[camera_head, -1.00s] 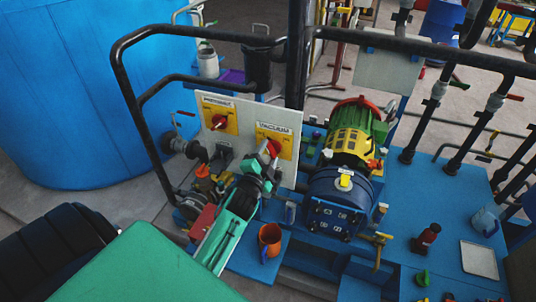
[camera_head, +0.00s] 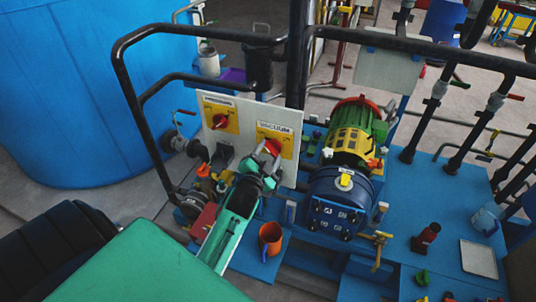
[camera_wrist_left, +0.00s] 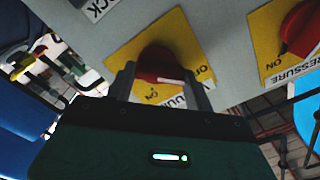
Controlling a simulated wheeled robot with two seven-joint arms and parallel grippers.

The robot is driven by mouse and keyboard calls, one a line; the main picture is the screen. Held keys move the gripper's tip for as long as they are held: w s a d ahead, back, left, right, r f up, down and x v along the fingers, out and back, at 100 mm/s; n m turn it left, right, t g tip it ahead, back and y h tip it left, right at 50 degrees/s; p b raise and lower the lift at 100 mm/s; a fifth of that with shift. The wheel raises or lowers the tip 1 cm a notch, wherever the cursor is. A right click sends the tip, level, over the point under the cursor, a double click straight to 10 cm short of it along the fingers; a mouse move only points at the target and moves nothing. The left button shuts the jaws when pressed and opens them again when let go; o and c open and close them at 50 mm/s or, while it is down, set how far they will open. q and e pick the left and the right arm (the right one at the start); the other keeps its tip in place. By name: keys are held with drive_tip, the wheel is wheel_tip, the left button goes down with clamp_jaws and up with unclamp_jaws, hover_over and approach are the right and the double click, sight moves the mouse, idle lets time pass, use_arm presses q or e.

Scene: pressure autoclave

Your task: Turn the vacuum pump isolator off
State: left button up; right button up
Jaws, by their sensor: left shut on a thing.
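The vacuum isolator is a red rotary knob (camera_head: 272,147) on a yellow plate labelled VACUUM, on the right of a pale upright panel (camera_head: 250,119). My left gripper (camera_head: 265,158) reaches up to it from below. In the left wrist view, the gripper's two fingers (camera_wrist_left: 170,88) are on either side of the red vacuum knob (camera_wrist_left: 158,62) and shut on it. The fingers and gripper body hide part of the knob and its lettering. A second red knob labelled PRESSURE (camera_head: 219,121) is on the panel's left. My right gripper is not in view.
A black tubular rail (camera_head: 180,78) runs around the panel's left and top. A blue motor with a yellow and green housing (camera_head: 350,150) stands right of the panel. An orange mug (camera_head: 270,239) stands on the blue base below.

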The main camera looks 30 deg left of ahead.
use_arm(q)
drive_tip(key=shift+f, duration=0.1)
drive_tip(key=o, duration=1)
drive_tip(key=shift+b+v, duration=2.45)
drive_tip(key=shift+v, duration=4.5)
